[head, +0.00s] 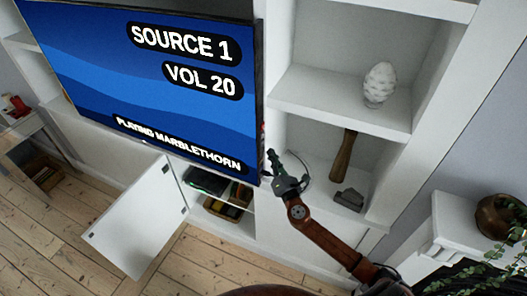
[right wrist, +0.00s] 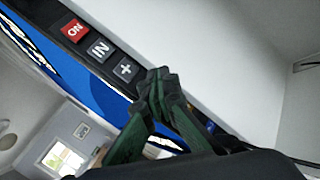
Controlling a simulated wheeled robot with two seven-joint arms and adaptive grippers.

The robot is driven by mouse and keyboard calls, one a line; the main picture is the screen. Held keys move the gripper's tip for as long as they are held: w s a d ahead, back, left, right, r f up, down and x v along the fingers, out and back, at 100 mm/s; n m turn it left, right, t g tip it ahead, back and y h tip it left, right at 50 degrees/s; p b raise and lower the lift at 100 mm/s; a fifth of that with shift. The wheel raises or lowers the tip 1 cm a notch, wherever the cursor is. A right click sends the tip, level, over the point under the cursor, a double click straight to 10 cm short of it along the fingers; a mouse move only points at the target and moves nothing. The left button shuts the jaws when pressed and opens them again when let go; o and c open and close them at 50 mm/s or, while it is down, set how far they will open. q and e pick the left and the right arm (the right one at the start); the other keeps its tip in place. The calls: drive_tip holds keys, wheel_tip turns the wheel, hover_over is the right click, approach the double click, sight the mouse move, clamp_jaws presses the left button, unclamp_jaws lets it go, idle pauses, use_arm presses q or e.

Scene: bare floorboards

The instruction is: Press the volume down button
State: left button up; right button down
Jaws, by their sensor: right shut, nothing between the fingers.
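The TV (head: 85,62) shows "SOURCE 1", "VOL 20" and "PLAYING MARBLETHORN" on a blue screen. In the right wrist view, its side edge carries a red ON button (right wrist: 73,30), a dark IN button (right wrist: 100,49) and a dark + button (right wrist: 125,69) in a row. No volume down button can be seen; the gripper covers the edge just past the + button. My right gripper (head: 273,157) is shut and empty at the TV's right edge. Its fingertips (right wrist: 158,78) are close beside the + button; I cannot tell whether they touch anything. My left gripper is not in view.
White shelves right of the TV hold a white pinecone-like ornament (head: 380,84), a wooden-handled hammer (head: 343,156) and a small dark object (head: 349,199). A white cabinet door (head: 137,221) stands open below the TV. A round brown pot (head: 499,216) stands at right.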

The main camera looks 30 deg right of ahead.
idle(0.5)
drive_tip(key=shift+w+a, duration=0.3)
drive_tip(key=shift+w, duration=0.05)
drive_tip(key=shift+w+a, duration=0.25)
drive_tip(key=shift+w, duration=0.05)
idle(0.8)
drive_tip(key=shift+s, duration=0.1)
drive_tip(key=shift+s+d, duration=0.55)
drive_tip(key=shift+s, duration=0.05)
drive_tip(key=shift+s+d+b, duration=0.35)
drive_tip(key=shift+s+d, duration=0.45)
drive_tip(key=shift+s, duration=0.2)
drive_tip(key=shift+s+d+b, duration=0.3)
drive_tip(key=shift+s+d, duration=0.45)
drive_tip(key=shift+s, duration=0.2)
idle(3.4)
